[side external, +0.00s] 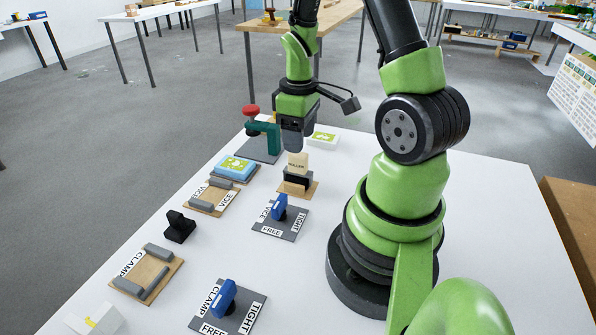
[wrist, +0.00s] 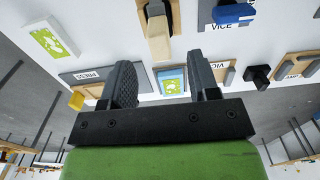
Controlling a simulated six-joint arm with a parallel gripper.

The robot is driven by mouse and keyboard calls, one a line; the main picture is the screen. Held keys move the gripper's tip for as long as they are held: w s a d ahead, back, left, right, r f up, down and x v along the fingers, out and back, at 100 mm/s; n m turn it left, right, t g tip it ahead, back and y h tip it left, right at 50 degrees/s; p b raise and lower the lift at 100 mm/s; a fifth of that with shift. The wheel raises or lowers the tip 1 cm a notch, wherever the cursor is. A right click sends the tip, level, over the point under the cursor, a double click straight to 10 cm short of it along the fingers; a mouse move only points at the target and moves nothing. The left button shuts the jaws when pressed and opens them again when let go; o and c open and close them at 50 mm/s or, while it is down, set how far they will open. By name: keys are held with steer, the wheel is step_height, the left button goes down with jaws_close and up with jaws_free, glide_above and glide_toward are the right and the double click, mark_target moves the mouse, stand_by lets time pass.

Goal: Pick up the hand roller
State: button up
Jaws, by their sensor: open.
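My gripper (side external: 297,148) points down just above and behind the roller in the side view. In the wrist view my gripper (wrist: 163,78) has its two dark fingers well apart, with nothing held between them. The roller lies beyond the fingers there. Whether they touch it is hard to tell, but a gap appears.
A press with a red knob (side external: 250,110) and green arm (side external: 263,136) stands close behind left. A blue printed block (side external: 235,167), vice board (side external: 211,197), blue vice lever (side external: 279,207), black block (side external: 180,227) and clamp board (side external: 149,275) sit nearby. White table between them is clear.

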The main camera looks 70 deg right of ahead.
mark_target(298, 158)
steer(key=shift+w+f, duration=0.1)
steer(key=shift+f, duration=2.85)
steer(key=shift+c, duration=0.2)
jaws_close()
